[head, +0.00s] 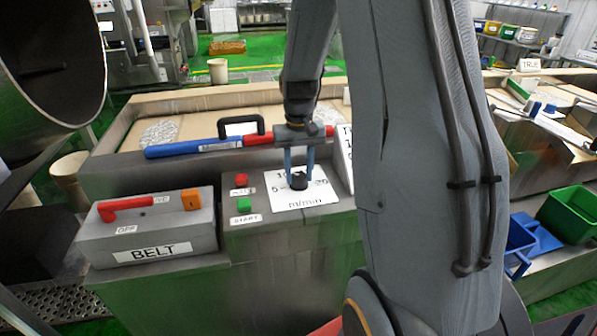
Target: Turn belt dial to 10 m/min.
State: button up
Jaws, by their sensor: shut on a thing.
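The belt dial is a small black knob (299,182) on a white scale plate (308,200) marked m/min. The plate lies on the sloped top of a grey control console. A 5 shows at the left of the scale and what looks like a 20 at the right; the top marks are partly hidden. My gripper (299,174) reaches down from above with its two blue-grey fingers closed around the knob. The knob's pointer is too small and too covered to read.
Left of the plate are a red button (241,180) and a green START button (243,204). A grey BELT box (150,232) with a red handle (123,207) stands further left. A blue-and-red bar (195,146) lies behind the console.

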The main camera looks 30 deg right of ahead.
aim_at(299, 175)
jog(key=shift+w+r+m, duration=0.1)
jog(key=shift+m, duration=1.1)
jog(key=o, duration=1)
jog(key=shift+o, duration=0.2)
jog(key=shift+r+b, duration=0.95)
jog(key=shift+r, duration=2.95)
jog(key=s+a+f, duration=0.1)
jog(key=a, duration=0.1)
jog(key=s+a+f+n, duration=0.1)
jog(key=s+a, duration=0.1)
jog(key=a, duration=0.1)
jog(key=s+a+f+n, duration=0.1)
jog(key=s+a, duration=0.1)
jog(key=shift+s+a+f+t+b, duration=0.1)
jog(key=shift+a+t+b, duration=0.05)
jog(key=shift+t+b, duration=0.2)
jog(key=s+a+f+n+b, duration=0.1)
jog(key=s+a+f+n, duration=0.2)
jog(key=s+a, duration=0.5)
jog(key=shift+s+f+n+t, duration=0.4)
jog(key=shift+s+f, duration=0.35)
jog(key=shift+s, duration=0.35)
